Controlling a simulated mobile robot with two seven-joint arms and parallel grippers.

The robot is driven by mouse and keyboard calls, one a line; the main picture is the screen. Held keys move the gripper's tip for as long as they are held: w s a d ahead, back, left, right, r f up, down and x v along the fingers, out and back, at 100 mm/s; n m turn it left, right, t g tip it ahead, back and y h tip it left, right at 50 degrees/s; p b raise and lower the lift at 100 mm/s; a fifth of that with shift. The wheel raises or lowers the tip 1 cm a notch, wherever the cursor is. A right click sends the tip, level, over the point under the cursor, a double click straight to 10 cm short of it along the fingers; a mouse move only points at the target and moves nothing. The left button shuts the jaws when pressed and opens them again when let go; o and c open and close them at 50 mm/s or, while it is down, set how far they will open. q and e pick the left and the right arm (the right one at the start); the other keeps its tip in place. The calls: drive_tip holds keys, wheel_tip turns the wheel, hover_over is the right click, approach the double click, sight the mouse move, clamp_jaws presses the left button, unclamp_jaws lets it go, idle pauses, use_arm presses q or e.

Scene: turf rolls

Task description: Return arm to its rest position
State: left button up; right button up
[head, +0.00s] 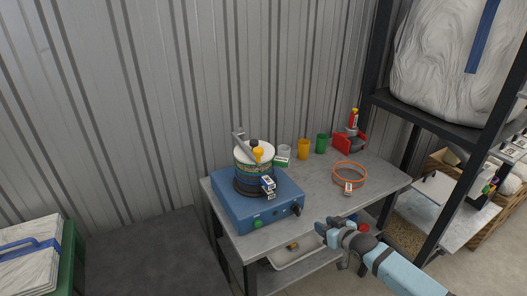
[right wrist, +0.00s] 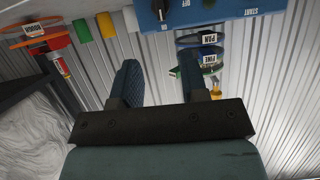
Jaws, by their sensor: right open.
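My right gripper (head: 331,230) hangs at the front edge of the grey table (head: 330,204) in the head view, its light blue arm coming in from the lower right. In the right wrist view its two dark fingers (right wrist: 162,78) stand apart with nothing between them. It is apart from the blue machine (head: 254,205) with a knob and buttons, which also shows at the top of the wrist view (right wrist: 215,10). My left gripper is not in view.
A labelled stack (head: 253,170) stands on the blue machine. An orange ring (head: 350,165), a yellow cup (head: 303,149), a green cup (head: 321,143) and a red tool (head: 342,143) are on the table. A black shelf rack (head: 430,122) rises at the right, near my arm.

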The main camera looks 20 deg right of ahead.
drive_tip(key=s+a+f+n+g+y, duration=0.1)
drive_tip(key=s+a+f, duration=0.2)
drive_tip(key=s+a, duration=0.9)
drive_tip(key=s+a+f+n+g+y, duration=0.1)
drive_tip(key=s+a+f, duration=0.3)
drive_tip(key=s+a, duration=0.8)
drive_tip(key=shift+s+a+g, duration=0.25)
drive_tip(key=shift+s+g, duration=0.05)
drive_tip(key=shift+s, duration=0.05)
